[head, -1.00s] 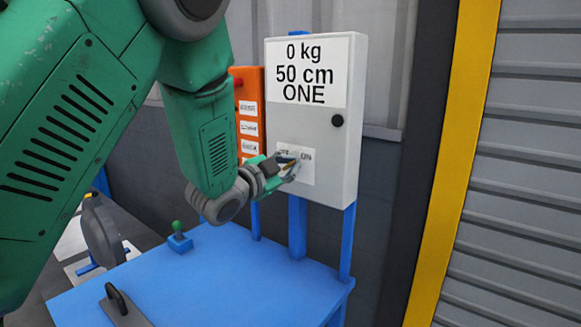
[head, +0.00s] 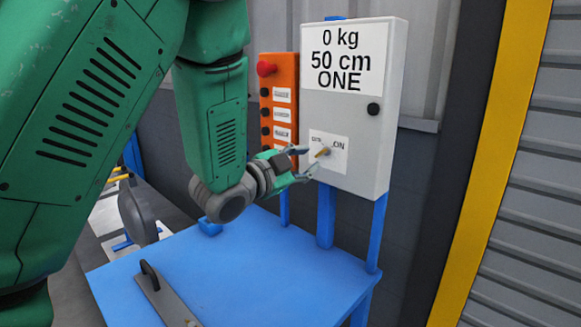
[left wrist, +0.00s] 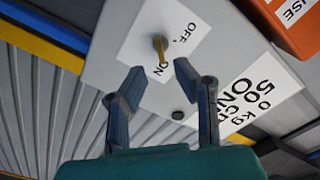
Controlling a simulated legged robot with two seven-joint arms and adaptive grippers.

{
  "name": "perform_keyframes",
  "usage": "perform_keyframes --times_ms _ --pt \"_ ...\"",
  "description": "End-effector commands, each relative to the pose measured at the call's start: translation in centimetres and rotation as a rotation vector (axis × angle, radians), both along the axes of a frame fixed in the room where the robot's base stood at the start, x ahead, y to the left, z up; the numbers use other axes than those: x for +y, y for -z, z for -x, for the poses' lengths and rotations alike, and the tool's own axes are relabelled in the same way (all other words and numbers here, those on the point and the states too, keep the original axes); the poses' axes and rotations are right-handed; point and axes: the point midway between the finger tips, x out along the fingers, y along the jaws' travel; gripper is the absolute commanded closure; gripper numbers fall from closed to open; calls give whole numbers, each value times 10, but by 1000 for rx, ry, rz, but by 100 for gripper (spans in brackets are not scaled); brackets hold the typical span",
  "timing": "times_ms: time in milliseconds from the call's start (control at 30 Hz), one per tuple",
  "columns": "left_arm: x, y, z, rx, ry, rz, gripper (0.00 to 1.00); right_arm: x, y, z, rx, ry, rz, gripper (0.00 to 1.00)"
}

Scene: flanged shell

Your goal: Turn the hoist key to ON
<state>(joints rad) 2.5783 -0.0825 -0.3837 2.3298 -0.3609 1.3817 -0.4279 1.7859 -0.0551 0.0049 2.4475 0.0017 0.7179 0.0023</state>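The hoist key (head: 323,152) is a small brass-coloured bar on a white label on the front of the grey control box (head: 389,130). The label reads OFF on its left and ON on its right. In the left wrist view the key (left wrist: 160,53) stands out from the label, its near end close to the ON text; I cannot tell its exact setting. My left gripper (head: 303,163) is open just left of and in front of the key. In the left wrist view its spread fingertips (left wrist: 160,70) are either side of the key's near end, with nothing gripped. My right gripper is not visible.
An orange panel (head: 279,115) with a red knob stands left of the box. Below is a blue table (head: 260,270) bearing a grey handled plate (head: 163,298). A yellow post (head: 492,170) and ribbed shutter are at right. The table's middle is clear.

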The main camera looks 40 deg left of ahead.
Motion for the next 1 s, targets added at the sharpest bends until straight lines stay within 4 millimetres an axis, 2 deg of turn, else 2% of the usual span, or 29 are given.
perform_keyframes --times_ms 100,333,500,1000 --pt "3 1 26 1 -1 0 74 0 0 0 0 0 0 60" --pt "5 1 55 2 -1 1 74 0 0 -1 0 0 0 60" --pt "5 1 61 2 1 1 74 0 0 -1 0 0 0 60" --pt "5 0 61 2 1 0 74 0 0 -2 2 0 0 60"
